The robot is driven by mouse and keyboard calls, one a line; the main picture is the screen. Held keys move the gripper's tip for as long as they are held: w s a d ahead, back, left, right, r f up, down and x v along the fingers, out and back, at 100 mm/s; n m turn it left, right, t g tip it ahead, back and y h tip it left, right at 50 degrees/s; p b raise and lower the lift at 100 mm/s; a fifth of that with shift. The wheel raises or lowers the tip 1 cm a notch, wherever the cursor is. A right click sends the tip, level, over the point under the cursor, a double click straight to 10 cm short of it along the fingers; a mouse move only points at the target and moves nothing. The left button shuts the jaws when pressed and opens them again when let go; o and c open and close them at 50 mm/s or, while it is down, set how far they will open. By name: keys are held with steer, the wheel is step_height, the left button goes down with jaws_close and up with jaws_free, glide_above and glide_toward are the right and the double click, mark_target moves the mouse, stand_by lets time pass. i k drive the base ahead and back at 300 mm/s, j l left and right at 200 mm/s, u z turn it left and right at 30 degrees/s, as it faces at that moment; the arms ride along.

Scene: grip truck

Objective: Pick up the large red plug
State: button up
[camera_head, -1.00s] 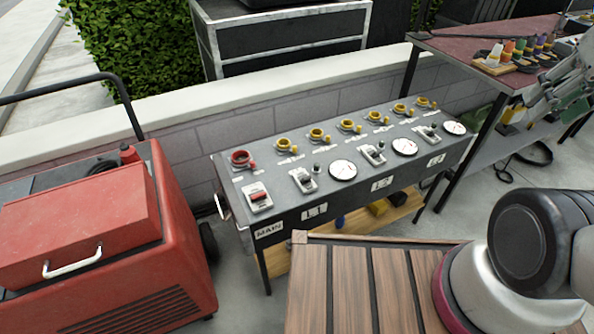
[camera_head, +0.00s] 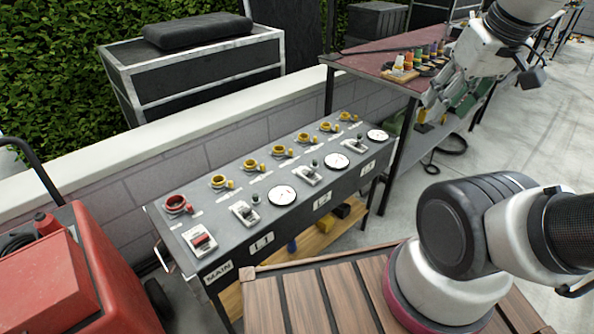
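A red ring-shaped socket (camera_head: 177,204) with a small red part beside it sits at the left end of the grey control panel (camera_head: 262,210). A row of coloured plugs (camera_head: 420,58), with white, orange, green and purple among them, stands on the dark red table (camera_head: 372,65) at the back right. I cannot make out a large red plug for certain. My gripper (camera_head: 434,100) hangs at the upper right, in front of the table's near edge, pointing down and left. Its fingers are small and overlap, so their opening is unclear. I see nothing held in it.
A red machine (camera_head: 45,275) with a black handle stands at the lower left, with a red cap (camera_head: 45,222) on top. A low wall (camera_head: 200,135) runs behind the panel. A black case (camera_head: 200,70) stands beyond it. Grey floor lies open at the right.

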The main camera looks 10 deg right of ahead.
mark_target(46, 224)
steer(key=u, duration=1.7)
